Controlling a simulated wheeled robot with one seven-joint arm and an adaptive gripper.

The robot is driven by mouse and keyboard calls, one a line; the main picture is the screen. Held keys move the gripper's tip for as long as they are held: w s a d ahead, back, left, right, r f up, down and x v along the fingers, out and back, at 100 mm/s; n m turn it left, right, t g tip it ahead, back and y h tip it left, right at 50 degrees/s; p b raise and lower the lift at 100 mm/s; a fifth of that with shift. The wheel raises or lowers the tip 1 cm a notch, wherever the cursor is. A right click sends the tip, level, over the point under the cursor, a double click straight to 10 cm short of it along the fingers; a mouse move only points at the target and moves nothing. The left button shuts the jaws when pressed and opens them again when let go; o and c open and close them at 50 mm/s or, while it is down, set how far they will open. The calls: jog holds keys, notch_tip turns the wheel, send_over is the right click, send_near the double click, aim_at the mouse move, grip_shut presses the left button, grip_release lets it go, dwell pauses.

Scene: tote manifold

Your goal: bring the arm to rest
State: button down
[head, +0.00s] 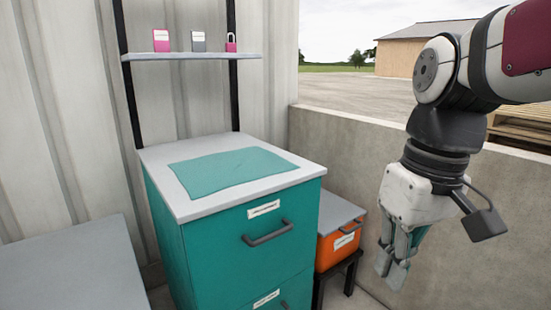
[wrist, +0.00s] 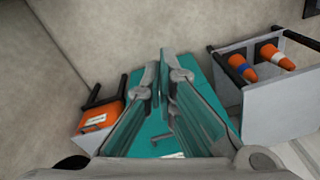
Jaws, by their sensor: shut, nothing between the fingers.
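My gripper (head: 391,270) hangs at the right of the head view, pointing down, in front of the low concrete wall. Its fingers are together and nothing is between them. In the wrist view the gripper (wrist: 163,60) also shows shut and empty, with the teal cabinet partly hidden behind its fingers. The gripper is apart from everything around it.
A teal drawer cabinet (head: 250,235) with a teal cloth (head: 230,170) on top stands left of my arm. An orange box (head: 333,247) sits on a black stand beside it. A wall shelf (head: 190,56) holds small items. Orange cones (wrist: 240,68) show in the wrist view.

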jog(key=s+d+f+m+h, duration=0.1)
jog(key=s+d+f+m, duration=0.15)
jog(key=s, duration=0.55)
jog(key=s+d+f+m, duration=0.1)
jog(key=s+f, duration=0.2)
jog(key=s, duration=0.6)
notch_tip(320, 180, up, 31)
jog(key=t+p, duration=0.3)
jog(key=p, duration=2.6)
jog(key=shift+w+d+t, duration=0.15)
jog(key=shift+d+t, duration=0.05)
jog(key=shift+t, duration=0.2)
jog(key=shift+f, duration=0.1)
